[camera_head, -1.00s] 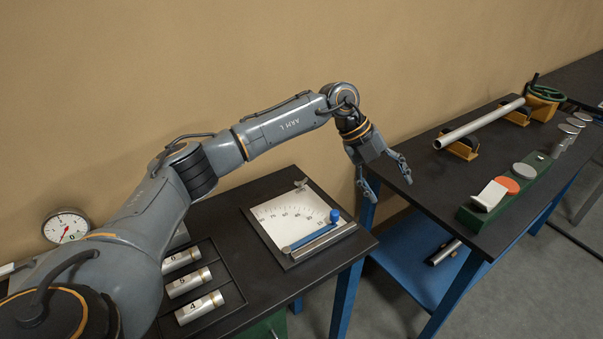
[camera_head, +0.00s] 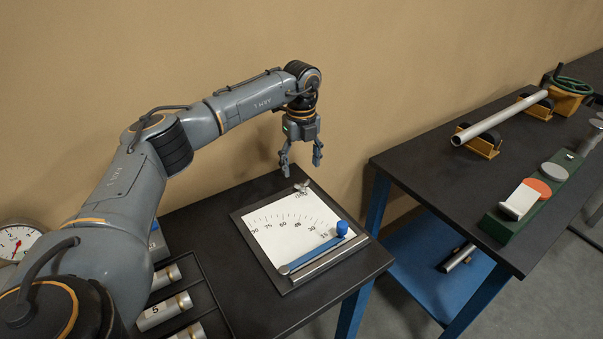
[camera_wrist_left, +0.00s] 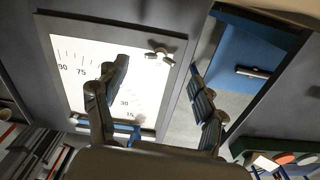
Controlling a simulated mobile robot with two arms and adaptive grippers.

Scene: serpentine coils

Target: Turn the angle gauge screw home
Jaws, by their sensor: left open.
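The angle gauge (camera_head: 243,222) is a flat plate with a white degree scale on the left table. A blue arm (camera_head: 312,254) with a blue knob (camera_head: 342,228) lies across its near side. The angle gauge screw (camera_head: 302,186) is a small metal wing screw at the plate's far corner. It also shows in the left wrist view (camera_wrist_left: 160,54), between the fingers in the picture. My left gripper (camera_head: 302,164) is open and empty, pointing down above the screw and apart from it. My right gripper is not in view.
A rack with numbered metal cylinders (camera_head: 165,311) and a dial gauge (camera_head: 16,241) are at the left. A gap separates this table from the right table, which holds a metal tube (camera_head: 500,118) on rests, a green block (camera_head: 540,196) with discs and a handwheel (camera_head: 568,86).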

